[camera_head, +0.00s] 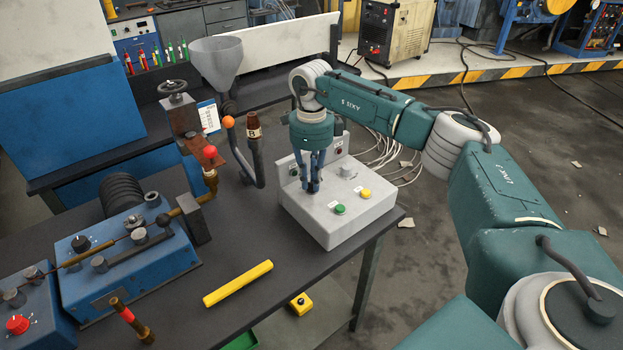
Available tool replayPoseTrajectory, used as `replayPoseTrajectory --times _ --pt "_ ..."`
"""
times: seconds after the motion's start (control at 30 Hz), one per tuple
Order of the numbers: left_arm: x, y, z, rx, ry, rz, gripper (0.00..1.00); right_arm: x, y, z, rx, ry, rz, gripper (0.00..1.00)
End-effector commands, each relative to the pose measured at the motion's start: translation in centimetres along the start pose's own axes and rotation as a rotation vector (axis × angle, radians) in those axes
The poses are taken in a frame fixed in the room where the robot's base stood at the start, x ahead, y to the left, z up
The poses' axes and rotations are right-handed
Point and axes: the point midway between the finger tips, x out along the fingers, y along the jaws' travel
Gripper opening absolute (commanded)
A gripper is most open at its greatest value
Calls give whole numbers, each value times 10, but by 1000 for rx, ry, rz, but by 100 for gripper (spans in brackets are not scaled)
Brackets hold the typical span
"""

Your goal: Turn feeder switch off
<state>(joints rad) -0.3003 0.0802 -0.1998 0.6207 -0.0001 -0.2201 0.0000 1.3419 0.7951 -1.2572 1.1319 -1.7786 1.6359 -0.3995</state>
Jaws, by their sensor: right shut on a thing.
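A light grey control box (322,222) stands at the right part of the dark table. Its top carries a green button (339,209), a yellow button (365,195) and a grey knob (347,170). My right gripper (314,188) points straight down over the left part of the box top, its fingers close together. It is shut on a small part there, which I take for the feeder switch; the fingers hide it, and its position cannot be read. My left gripper is out of view.
A yellow bar (238,284) lies on the table in front of the box. Blue machinery (125,263) stands at left. A curved dark pipe (257,160) and a grey funnel (217,60) stand behind, left of my gripper. Cables (385,155) run behind the box.

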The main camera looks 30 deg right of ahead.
Motion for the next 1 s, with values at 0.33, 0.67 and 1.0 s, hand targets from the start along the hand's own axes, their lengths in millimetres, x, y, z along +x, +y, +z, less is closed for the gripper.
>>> replayPoseTrajectory --times 0.33,0.67,1.0 --pt "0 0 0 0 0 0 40 0 0 0 -1 -1 -1 34" --pt "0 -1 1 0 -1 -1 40 -21 -1 1 0 -4 -2 34" --pt "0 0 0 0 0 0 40 -92 -1 1 0 -4 -3 34"
